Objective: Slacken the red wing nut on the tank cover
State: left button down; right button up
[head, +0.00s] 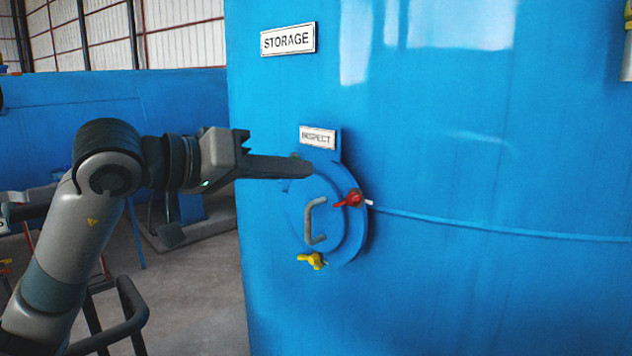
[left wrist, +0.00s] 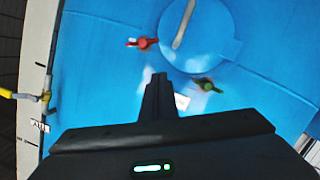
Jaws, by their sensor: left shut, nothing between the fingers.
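The red wing nut (head: 351,199) sits on the right edge of the round blue tank cover (head: 329,187) in the head view. In the left wrist view the red wing nut (left wrist: 143,43) is at the cover's left edge (left wrist: 226,47). My left gripper (head: 308,169) is shut and empty, in front of the upper part of the cover, up and left of the red nut and apart from it. Its fingers (left wrist: 159,78) point toward the cover in the left wrist view. My right gripper is in neither view.
A yellow wing nut (head: 313,260) is at the cover's lower edge. A green wing nut (left wrist: 207,85) shows in the left wrist view; in the head view my gripper mostly hides it. A grey handle (head: 311,224) stands out from the cover.

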aim_at(350, 200)
pick_arm(q)
jog(key=p+x, duration=0.1)
jog(key=x, duration=0.2)
jog(key=shift+d+r+p, duration=0.15)
jog(key=shift+d+p, duration=0.05)
jog(key=shift+p, duration=0.1)
jog(key=shift+s+d+f+p, duration=0.1)
jog(key=shift+s+f+p, duration=0.1)
jog(key=shift+f, duration=0.25)
jog(key=shift+s+d+f+p, duration=0.1)
jog(key=shift+d+f+p, duration=0.1)
jog(key=shift+f, duration=0.3)
jog(key=shift+s+f+p, duration=0.3)
jog(key=shift+f+p, duration=0.05)
jog(key=shift+f, duration=0.2)
jog(key=shift+s+d+f, duration=0.1)
jog(key=shift+d+f, duration=0.15)
jog(key=shift+f, duration=0.2)
